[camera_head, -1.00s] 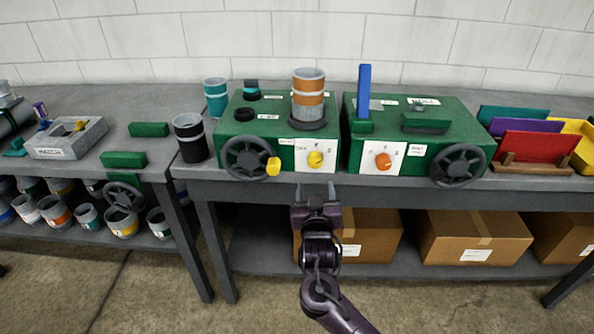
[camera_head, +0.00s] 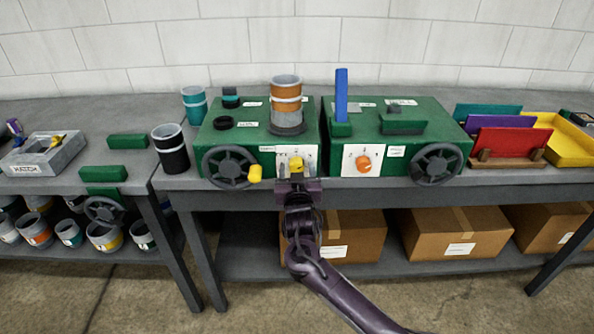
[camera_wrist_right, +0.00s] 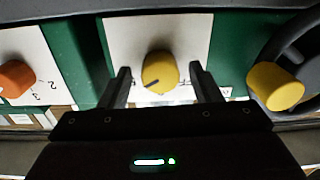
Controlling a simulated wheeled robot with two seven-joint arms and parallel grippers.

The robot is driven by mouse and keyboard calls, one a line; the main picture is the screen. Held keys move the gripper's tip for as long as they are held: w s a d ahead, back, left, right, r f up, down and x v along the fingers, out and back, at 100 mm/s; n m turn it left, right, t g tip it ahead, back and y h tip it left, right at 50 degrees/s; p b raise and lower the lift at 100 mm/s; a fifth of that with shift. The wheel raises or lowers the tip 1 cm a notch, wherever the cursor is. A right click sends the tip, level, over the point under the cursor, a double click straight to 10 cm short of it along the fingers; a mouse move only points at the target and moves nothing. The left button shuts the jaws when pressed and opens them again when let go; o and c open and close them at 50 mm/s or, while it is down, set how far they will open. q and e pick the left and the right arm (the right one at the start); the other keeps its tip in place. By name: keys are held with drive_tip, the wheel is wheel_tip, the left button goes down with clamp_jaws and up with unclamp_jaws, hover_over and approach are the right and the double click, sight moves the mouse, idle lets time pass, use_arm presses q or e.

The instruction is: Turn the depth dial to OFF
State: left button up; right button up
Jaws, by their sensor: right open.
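A yellow dial (camera_head: 296,164) sits on a white plate on the front of the left green machine (camera_head: 222,137). An orange dial (camera_head: 363,163) sits on a white plate of the right green machine (camera_head: 455,125). My right gripper (camera_head: 297,181) is open in front of the yellow dial. In the right wrist view the yellow dial (camera_wrist_right: 160,72) stands between the two open fingers, with a gap on each side, and its dark pointer line faces the lower left of the picture. Which dial is the depth dial cannot be read. My left gripper is not in view.
A black handwheel with a yellow knob (camera_head: 255,173) is close to the left of the yellow dial; the knob also shows in the wrist view (camera_wrist_right: 275,86). Another handwheel (camera_head: 437,164) is farther right. The bench edge (camera_head: 400,184) runs below the machines. Cardboard boxes (camera_head: 455,236) sit on the lower shelf.

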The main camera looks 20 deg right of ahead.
drive_tip(key=c, duration=1)
